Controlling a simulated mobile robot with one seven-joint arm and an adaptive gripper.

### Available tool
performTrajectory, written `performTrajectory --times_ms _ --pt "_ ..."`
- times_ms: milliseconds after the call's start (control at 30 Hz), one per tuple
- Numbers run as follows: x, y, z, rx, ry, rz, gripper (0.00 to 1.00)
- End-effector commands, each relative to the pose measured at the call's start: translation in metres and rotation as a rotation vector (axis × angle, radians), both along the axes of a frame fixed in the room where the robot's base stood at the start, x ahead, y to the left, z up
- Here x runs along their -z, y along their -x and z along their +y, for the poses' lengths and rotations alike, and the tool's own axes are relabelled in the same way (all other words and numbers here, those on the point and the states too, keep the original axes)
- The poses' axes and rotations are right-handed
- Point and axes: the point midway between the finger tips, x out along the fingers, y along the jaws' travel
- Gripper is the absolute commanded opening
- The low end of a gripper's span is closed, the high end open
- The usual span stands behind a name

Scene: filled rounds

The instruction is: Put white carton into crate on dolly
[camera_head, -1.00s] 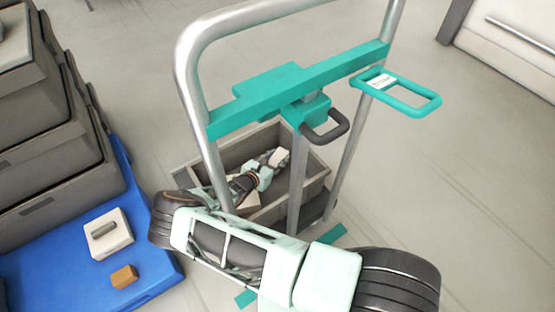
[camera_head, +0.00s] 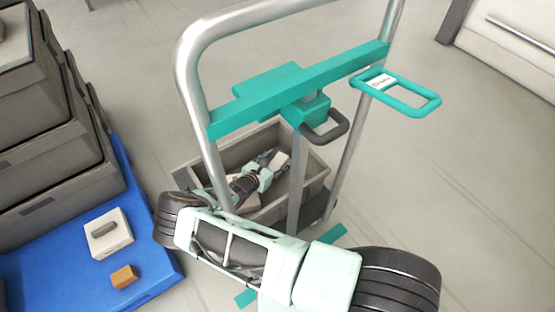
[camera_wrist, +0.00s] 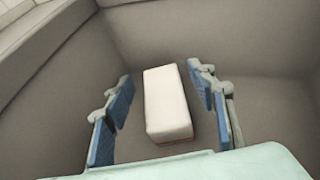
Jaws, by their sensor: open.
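The white carton (camera_wrist: 168,104) lies inside the grey crate (camera_wrist: 225,35) and shows between my gripper's fingers in the wrist view. A small part of the carton (camera_head: 280,159) also shows in the head view. The crate (camera_head: 317,187) stands on the dolly (camera_head: 190,80), behind its silver and teal handle frame. My gripper (camera_wrist: 163,105) is open, with blue-padded fingers on both sides of the carton and visible gaps to it. My gripper (camera_head: 273,166) is down inside the crate in the head view. The carton's underside is hidden.
A blue platform (camera_head: 60,270) at left holds a white box with a grey top piece (camera_head: 108,233), a small brown block (camera_head: 124,276) and stacked grey crates (camera_head: 60,190). The dolly's upright bars and teal loop (camera_head: 400,92) stand close to my arm. Floor at right is clear.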

Motion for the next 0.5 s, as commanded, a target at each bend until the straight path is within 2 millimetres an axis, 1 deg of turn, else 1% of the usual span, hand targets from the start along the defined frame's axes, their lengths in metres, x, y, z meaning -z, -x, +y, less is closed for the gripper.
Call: performTrajectory --times_ms 167,267,500 --pt "-0.005 0.0 0.0 0.0 0.001 -0.001 0.52" --pt "-0.016 0.001 0.002 -0.001 -0.001 -0.001 0.52" --pt "-0.039 0.045 0.031 -0.002 0.0 0.001 0.52"
